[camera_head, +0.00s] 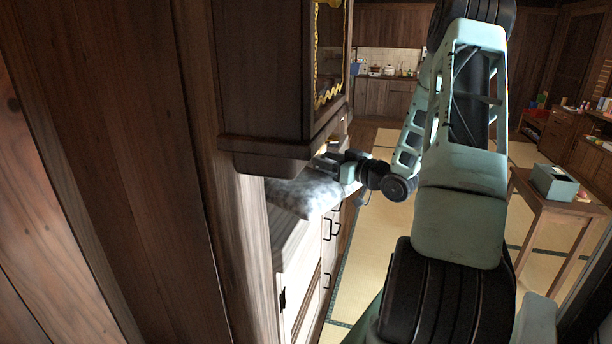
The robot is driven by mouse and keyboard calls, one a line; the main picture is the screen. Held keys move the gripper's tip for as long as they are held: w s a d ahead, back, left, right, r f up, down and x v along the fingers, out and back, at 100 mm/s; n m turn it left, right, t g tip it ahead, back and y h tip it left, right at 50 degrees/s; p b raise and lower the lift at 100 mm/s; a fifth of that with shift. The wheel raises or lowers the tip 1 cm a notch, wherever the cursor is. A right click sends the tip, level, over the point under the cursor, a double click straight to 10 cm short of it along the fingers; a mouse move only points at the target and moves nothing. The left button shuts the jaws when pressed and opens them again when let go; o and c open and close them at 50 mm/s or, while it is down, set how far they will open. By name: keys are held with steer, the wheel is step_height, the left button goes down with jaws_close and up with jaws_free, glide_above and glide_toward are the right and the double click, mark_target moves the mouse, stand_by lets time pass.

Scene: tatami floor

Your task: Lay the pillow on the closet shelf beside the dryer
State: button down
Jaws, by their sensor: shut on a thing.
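The pillow (303,193) is pale grey-white and mottled. It is below the dark wooden upper cabinet (272,75), over or on the top of a white-fronted lower unit (302,262); I cannot tell whether it touches that top. My gripper (328,163) is shut on the pillow at its far upper edge, close under the upper cabinet. The fingertips are partly hidden by the cabinet's lower edge and the pillow. I cannot make out the dryer, or tell for sure which surface is the closet shelf.
A large wooden panel (110,150) blocks the left side. Tatami floor (375,250) lies open right of the white unit. A small wooden table (548,203) with a grey-green box (554,181) stands at the right. A kitchen counter (385,95) is at the back.

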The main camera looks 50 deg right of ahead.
mark_target(316, 169)
steer(key=w, duration=0.1)
steer(key=w+a+p, duration=0.1)
steer(key=w, duration=0.1)
steer(key=w+a, duration=0.1)
steer(key=w, duration=0.1)
steer(key=shift+a+r, duration=0.1)
steer(key=shift+r, duration=0.05)
step_height(316, 169, down, 3)
steer(key=shift+w+p, duration=0.1)
steer(key=shift+p, duration=0.35)
steer(key=shift+f+p, duration=0.5)
steer(key=shift+f, duration=1.15)
steer(key=shift+w+f+p, duration=0.15)
steer(key=shift+f+p, duration=0.2)
steer(key=shift+p, duration=0.05)
steer(key=shift+f, duration=0.1)
steer(key=shift+f, duration=0.1)
steer(key=shift+f+b, duration=0.15)
steer(key=shift+b, duration=0.15)
steer(key=c, duration=0.7)
jaws_free()
